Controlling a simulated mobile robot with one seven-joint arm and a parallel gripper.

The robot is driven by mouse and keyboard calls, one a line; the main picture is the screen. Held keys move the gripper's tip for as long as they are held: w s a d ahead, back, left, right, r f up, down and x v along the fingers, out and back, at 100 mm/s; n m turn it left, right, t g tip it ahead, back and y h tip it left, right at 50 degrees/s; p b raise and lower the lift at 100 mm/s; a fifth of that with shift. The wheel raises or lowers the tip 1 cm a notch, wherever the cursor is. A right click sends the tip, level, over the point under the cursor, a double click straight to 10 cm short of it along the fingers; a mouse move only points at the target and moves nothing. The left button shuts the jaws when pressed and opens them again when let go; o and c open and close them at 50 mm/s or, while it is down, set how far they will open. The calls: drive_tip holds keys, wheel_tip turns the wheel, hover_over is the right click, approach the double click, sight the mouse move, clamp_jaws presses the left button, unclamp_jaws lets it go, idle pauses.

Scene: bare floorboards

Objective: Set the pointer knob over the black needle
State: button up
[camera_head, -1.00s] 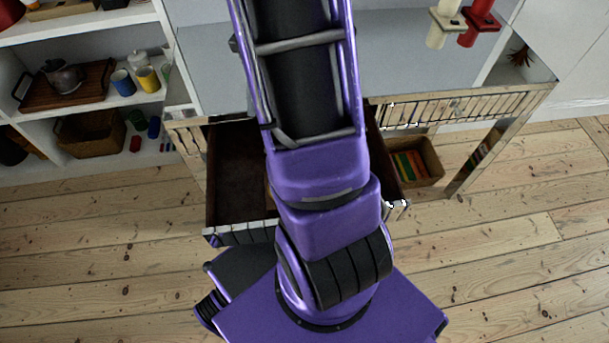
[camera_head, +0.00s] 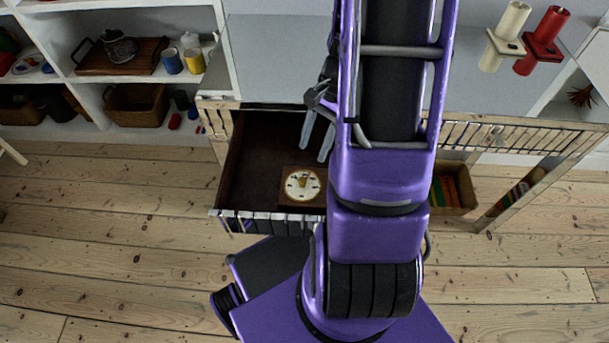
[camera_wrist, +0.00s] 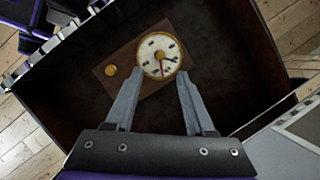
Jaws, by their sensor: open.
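A round cream dial with a gold rim (camera_wrist: 160,57) sits on a brown wooden board (camera_wrist: 125,65) inside an open dark drawer (camera_head: 255,160). The dial also shows in the head view (camera_head: 302,184). In the wrist view a red pointer (camera_wrist: 162,70) runs from the hub towards my gripper. Dark marks ring the face, and a short black needle seems to point right, though it is small. A small brass knob (camera_wrist: 110,70) is on the board left of the dial. My gripper (camera_wrist: 160,76) is open and empty, its fingertips apart on either side of the dial's near edge.
The drawer's front edge (camera_head: 265,216) and side walls surround the dial. The grey tabletop (camera_head: 275,60) is above it. Cream (camera_head: 504,38) and red (camera_head: 542,42) holders stand at right. A basket (camera_head: 452,188) of coloured items is right of my arm.

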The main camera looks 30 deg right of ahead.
sight(303, 179)
drive_tip(key=b+x, duration=0.1)
drive_tip(key=x, duration=0.8)
drive_tip(key=shift+f+b, duration=0.1)
drive_tip(key=shift+b, duration=0.3)
clamp_jaws()
